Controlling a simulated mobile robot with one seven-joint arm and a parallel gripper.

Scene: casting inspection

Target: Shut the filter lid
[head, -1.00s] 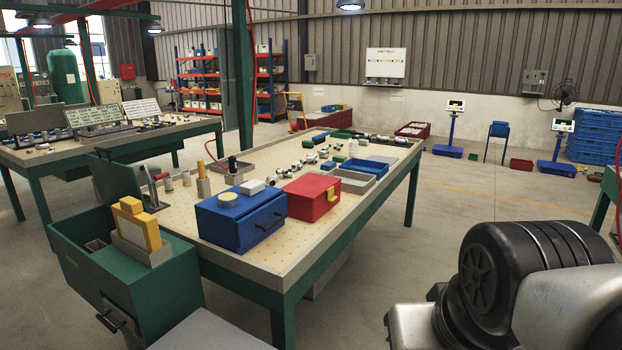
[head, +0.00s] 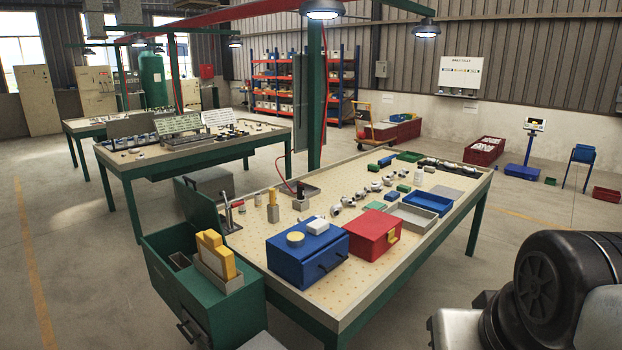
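No part is clearly marked as the filter. A dark green panel (head: 200,206), which looks like a raised lid, stands upright at the back of a green cabinet (head: 195,300) at the lower left in the head view. The cabinet has an open section on its left and a dark handle on its front. A yellow block (head: 217,257) stands in a grey holder on top. My gripper is out of view. Only a black joint and pale links of my arm show at the lower right, apart from the cabinet and panel.
A workbench (head: 345,303) carries a blue box (head: 300,262) with a dark handle, a red box (head: 372,236) with a yellow latch, trays and small castings. A green post (head: 314,95) rises behind the bench. Open floor (head: 70,240) lies at the left.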

